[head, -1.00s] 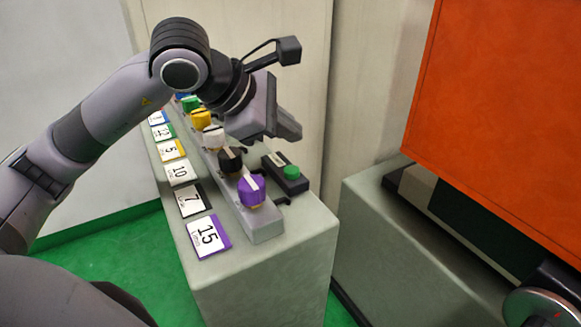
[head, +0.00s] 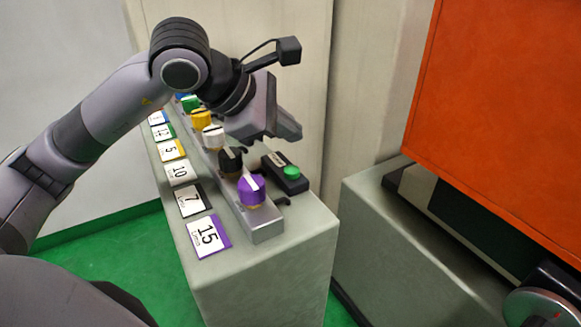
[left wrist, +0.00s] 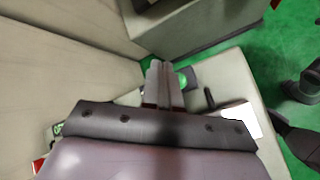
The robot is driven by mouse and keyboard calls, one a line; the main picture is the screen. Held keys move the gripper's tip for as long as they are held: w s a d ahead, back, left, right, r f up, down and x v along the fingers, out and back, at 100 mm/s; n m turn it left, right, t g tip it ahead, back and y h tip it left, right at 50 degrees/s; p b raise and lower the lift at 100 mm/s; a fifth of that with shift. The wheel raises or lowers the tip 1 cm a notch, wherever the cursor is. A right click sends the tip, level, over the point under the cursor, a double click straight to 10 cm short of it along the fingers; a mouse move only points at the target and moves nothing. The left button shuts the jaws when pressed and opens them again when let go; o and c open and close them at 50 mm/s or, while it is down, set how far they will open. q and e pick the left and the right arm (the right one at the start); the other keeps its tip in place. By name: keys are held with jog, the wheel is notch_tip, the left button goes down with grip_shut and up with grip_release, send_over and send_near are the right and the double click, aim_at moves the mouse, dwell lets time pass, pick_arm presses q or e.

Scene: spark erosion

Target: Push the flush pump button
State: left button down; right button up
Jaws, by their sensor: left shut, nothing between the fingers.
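The green button (head: 291,172) sits on a small black box (head: 276,164) with a pale label, on top of the grey-green cabinet (head: 290,232). In the left wrist view the green button (left wrist: 182,80) shows just right of the fingertips. My left gripper (head: 297,133) is shut and empty. In the head view its fingertips are above and behind the button, with a gap in the picture. In the left wrist view the closed fingers (left wrist: 160,66) point away over the cabinet top.
A rail (head: 262,228) of coloured knobs, including a purple knob (head: 250,190) and a black knob (head: 230,160), runs beside the button box. Numbered cards (head: 207,236) lie left of it. An orange panel (head: 500,120) stands at the right, a pale wall behind.

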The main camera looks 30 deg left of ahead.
dwell(0.4)
pick_arm(q)
jog(key=m, duration=0.2)
jog(key=r+m, duration=0.1)
jog(key=m, duration=0.1)
jog(key=shift+w+r+m, duration=0.1)
jog(key=shift+r+m, duration=0.1)
jog(key=shift+m, duration=0.2)
notch_tip(320, 180, up, 4)
jog(key=m, duration=0.8)
jog(key=m+b, duration=0.1)
jog(key=m, duration=0.3)
jog(key=shift+a+f+y, duration=0.15)
jog(key=shift+f+y, duration=0.1)
jog(key=shift+y, duration=0.15)
jog(key=shift+f, duration=0.1)
